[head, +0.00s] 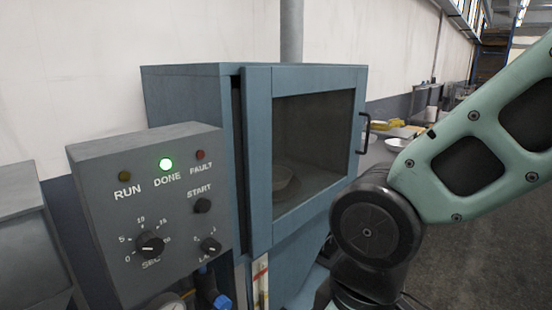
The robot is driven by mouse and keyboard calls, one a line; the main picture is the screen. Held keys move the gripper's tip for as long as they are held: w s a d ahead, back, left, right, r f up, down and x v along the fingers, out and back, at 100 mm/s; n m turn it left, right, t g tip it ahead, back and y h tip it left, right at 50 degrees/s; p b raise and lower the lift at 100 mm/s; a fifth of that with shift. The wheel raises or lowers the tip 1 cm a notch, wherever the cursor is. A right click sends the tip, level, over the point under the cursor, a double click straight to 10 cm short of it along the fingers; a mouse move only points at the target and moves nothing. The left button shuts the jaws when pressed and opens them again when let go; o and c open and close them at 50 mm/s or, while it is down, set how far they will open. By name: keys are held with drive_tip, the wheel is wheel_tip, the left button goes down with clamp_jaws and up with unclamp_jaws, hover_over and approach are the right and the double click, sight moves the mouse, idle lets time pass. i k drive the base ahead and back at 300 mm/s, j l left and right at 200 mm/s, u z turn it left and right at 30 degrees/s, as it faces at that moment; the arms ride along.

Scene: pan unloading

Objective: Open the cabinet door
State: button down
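The blue-grey cabinet (190,90) stands in the middle of the head view. Its door (258,160) has a large dark window (312,140) and a black bar handle (366,133) on its right edge. A dark gap shows along the door's left edge; I cannot tell from it whether the door is fully closed. A dim rounded shape (285,185) shows through the window. My green arm reaches in from the right, with its dark joint in front of the cabinet's lower right. My gripper is out of view, and nothing of mine is seen touching the handle.
Behind the handle, a counter holds a white bowl (397,144) and yellow items (390,124). Open floor (500,250) lies at the right.

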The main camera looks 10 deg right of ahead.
sight(260, 85)
drive_tip(key=i+l+u, duration=0.4)
drive_tip(key=i+l, duration=0.35)
drive_tip(key=i, duration=0.05)
